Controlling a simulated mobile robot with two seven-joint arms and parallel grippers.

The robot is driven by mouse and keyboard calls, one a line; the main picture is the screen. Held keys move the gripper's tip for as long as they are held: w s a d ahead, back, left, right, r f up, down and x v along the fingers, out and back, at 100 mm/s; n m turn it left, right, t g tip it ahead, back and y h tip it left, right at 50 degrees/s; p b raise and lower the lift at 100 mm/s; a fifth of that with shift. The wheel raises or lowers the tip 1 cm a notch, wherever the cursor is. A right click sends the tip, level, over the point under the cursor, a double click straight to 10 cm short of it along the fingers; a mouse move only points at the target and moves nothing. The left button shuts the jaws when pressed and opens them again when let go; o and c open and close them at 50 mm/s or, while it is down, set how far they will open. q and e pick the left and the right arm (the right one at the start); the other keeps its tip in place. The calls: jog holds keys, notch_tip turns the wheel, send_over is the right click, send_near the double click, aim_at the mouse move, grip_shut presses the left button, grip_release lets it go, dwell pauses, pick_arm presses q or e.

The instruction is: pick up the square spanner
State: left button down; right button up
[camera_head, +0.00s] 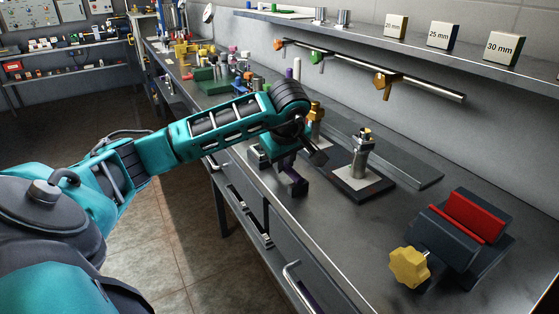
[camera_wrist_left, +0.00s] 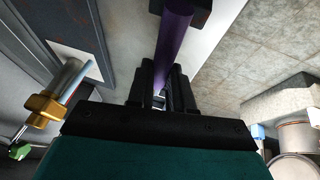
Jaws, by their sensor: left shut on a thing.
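The square spanner is a purple bar (camera_head: 289,163) with a darker block at its end. In the left wrist view its purple shaft (camera_wrist_left: 175,42) runs from between the fingers to a dark block at the top edge. My left gripper (camera_head: 279,157) is shut on the shaft, over the front part of the bench; its black fingers (camera_wrist_left: 162,88) show on both sides of the shaft in the wrist view. Part of the spanner is hidden by the gripper. I cannot tell whether its end touches the bench. My right gripper is not in view.
Close behind stands a metal fitting (camera_head: 361,158) on a dark base plate. A dark vise-like block with red jaws (camera_head: 473,215) and a yellow knob (camera_head: 409,267) is at right. A rail (camera_head: 420,84) with coloured knobs runs along the wall. Bench between fitting and vise is clear.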

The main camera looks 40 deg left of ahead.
pick_arm(q)
jog(key=shift+r, duration=0.1)
notch_tip(320, 180, up, 20)
jog(key=p, duration=0.4)
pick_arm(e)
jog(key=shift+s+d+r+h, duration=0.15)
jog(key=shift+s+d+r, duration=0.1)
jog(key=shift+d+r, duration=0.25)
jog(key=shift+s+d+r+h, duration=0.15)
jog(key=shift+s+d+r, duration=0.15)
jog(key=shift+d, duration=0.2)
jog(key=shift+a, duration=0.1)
pick_arm(q)
jog(key=shift+w, duration=0.1)
